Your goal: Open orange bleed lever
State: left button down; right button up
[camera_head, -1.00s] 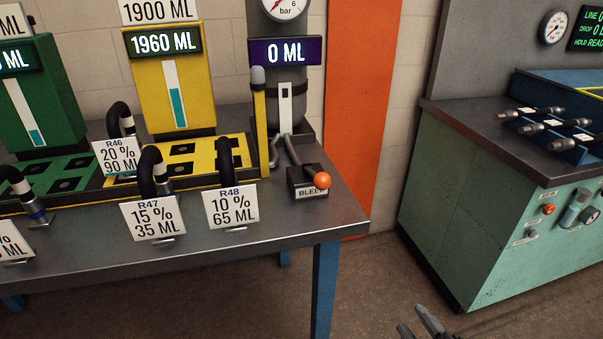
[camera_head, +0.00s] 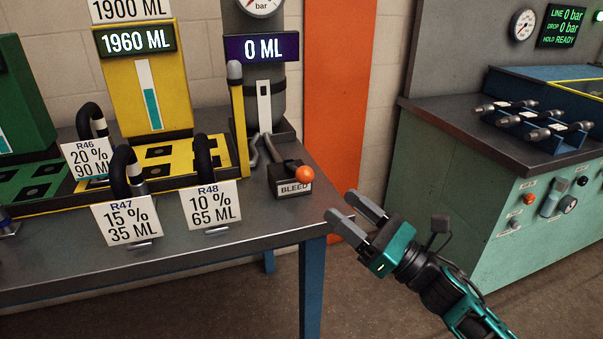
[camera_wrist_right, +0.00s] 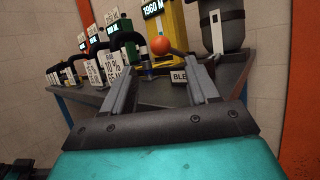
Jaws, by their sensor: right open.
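The bleed lever is a grey rod with an orange ball knob (camera_head: 304,174) on a dark block labelled BLEED (camera_head: 290,188), near the right end of the table. The lever slants from upper left down to the knob at right. In the right wrist view the knob (camera_wrist_right: 160,45) shows between and beyond the two fingertips. My right gripper (camera_head: 350,208) is open and empty, to the right of and in front of the lever, apart from it. Its fingers also show in the right wrist view (camera_wrist_right: 165,75). My left gripper is not in view.
The grey table (camera_head: 270,228) carries a grey cylinder (camera_head: 265,100) with a 0 ML display behind the lever. Black hoses with number cards, such as R48 (camera_head: 210,205), stand left of it. A green cabinet (camera_head: 455,180) stands at right. The floor between is open.

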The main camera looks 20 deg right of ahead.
aim_at(305, 175)
jog(key=p+x, duration=0.1)
jog(key=x, duration=0.9)
jog(key=shift+w+a, duration=0.1)
jog(key=shift+c, duration=0.4)
grip_shut()
jog(key=shift+p, duration=0.3)
